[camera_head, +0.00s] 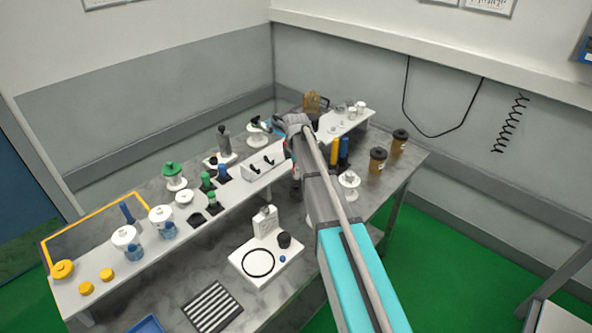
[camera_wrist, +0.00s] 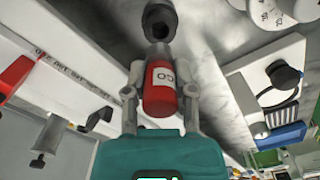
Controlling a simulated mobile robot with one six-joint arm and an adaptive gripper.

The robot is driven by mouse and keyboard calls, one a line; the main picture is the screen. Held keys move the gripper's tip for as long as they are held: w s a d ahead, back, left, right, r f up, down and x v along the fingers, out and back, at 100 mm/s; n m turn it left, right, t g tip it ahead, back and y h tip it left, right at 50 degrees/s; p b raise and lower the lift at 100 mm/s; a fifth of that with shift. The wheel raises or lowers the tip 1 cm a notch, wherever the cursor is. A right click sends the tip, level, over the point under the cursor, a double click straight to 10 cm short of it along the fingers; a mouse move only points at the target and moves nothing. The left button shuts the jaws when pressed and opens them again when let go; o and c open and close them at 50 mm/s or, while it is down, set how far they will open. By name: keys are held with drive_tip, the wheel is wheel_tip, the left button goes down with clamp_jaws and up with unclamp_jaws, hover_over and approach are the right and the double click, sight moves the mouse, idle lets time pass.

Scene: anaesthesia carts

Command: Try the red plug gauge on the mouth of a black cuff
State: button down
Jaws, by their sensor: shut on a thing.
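The red plug gauge (camera_wrist: 160,92), with a white label reading "GO", is held between the two fingers of my gripper (camera_wrist: 160,98) in the wrist view. A black cuff (camera_wrist: 160,18) with a dark open mouth lies straight beyond the gauge's grey end, roughly in line with it. I cannot tell whether the gauge's end touches the cuff or stops just short. In the head view my gripper (camera_head: 294,165) is down at the front of the long raised shelf, and my arm hides most of the gauge and cuff there.
The long white shelf (camera_head: 130,262) carries several white, green and yellow capped parts. A white board with a black ring (camera_head: 258,263) and a striped block (camera_head: 212,306) lie on the grey table in front. Brown jars (camera_head: 377,160) stand at the right.

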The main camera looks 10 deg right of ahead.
drive_tip(key=shift+r+p, duration=0.75)
drive_tip(key=shift+r, duration=0.1)
